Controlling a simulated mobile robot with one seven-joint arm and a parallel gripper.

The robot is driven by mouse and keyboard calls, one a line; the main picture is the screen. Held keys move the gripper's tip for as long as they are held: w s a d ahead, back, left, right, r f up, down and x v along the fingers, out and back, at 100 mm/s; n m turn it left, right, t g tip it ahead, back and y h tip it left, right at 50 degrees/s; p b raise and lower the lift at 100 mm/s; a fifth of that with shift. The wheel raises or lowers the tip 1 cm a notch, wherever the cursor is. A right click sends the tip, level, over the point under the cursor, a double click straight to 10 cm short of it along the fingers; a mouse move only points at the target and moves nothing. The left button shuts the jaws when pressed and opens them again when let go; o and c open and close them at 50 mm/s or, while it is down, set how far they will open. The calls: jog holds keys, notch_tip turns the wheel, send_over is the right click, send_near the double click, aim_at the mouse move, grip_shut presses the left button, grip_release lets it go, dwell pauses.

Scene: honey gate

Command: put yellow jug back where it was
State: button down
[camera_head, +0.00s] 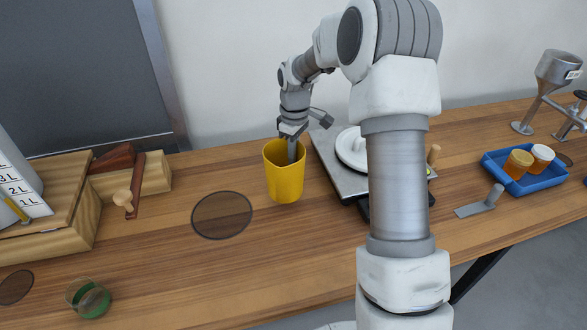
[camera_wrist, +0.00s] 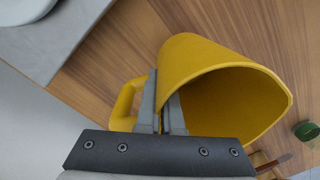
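The yellow jug (camera_head: 284,180) is upright at the middle of the wooden table, just right of a dark round disc (camera_head: 222,215). Whether its base touches the table is hard to tell. My gripper (camera_head: 291,152) reaches down at its rim from above. In the wrist view, the jug (camera_wrist: 225,90) shows its open mouth, with its handle at the left. My gripper's fingers (camera_wrist: 166,112) are close together on either side of the jug wall near the handle, one inside the mouth and one outside. They look shut on the wall.
A wooden box (camera_head: 60,210) with a gate is at left. A green-based glass (camera_head: 88,298) is front left. A blue tray (camera_head: 525,180) with jars is at right. Table around the disc is clear.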

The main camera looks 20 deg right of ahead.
jog(key=shift+f, duration=2)
jog(key=shift+f+b, duration=0.15)
jog(key=shift+b, duration=0.15)
jog(key=c, duration=1.1)
grip_release()
